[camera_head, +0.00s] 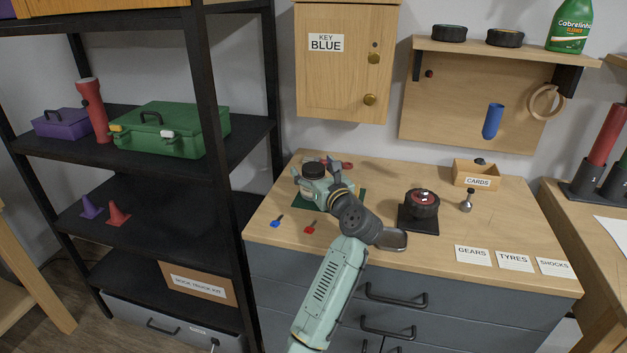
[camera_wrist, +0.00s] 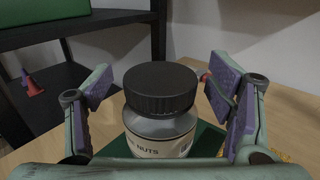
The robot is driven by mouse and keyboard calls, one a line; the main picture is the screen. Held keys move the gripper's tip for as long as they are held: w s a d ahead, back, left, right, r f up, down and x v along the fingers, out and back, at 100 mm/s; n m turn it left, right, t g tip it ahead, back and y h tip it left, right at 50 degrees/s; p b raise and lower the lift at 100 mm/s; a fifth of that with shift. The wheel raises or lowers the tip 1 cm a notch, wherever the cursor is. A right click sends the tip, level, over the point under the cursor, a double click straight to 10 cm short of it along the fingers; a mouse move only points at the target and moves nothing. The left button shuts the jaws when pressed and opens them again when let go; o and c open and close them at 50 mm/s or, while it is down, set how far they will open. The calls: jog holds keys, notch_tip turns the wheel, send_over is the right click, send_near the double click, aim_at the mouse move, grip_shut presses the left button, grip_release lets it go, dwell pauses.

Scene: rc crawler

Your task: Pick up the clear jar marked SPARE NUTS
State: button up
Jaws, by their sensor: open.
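The clear jar (camera_wrist: 160,128) has a black ribbed lid and a pale label on which "NUTS" can be read. In the wrist view it stands upright between the two open fingers of my gripper (camera_wrist: 164,95), with a gap on each side. In the head view the jar's dark lid (camera_head: 314,169) shows at the back left of the workbench, and my gripper (camera_head: 316,185) is around it. My gripper hides most of the jar's body there. The jar stands at a dark green mat (camera_wrist: 207,140).
Red and blue small keys (camera_head: 278,221) lie left of my arm. A wheel on a black stand (camera_head: 422,204), a metal dish (camera_head: 391,240) and a CARDS box (camera_head: 477,175) are to the right. A wall cabinet (camera_head: 343,75) hangs above. A dark shelf (camera_head: 165,195) stands to the left.

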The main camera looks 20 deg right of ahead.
jog(key=shift+w, duration=0.3)
jog(key=shift+c, duration=0.4)
jog(key=c, duration=1.3)
jog(key=shift+o, duration=0.2)
jog(key=shift+a, duration=0.1)
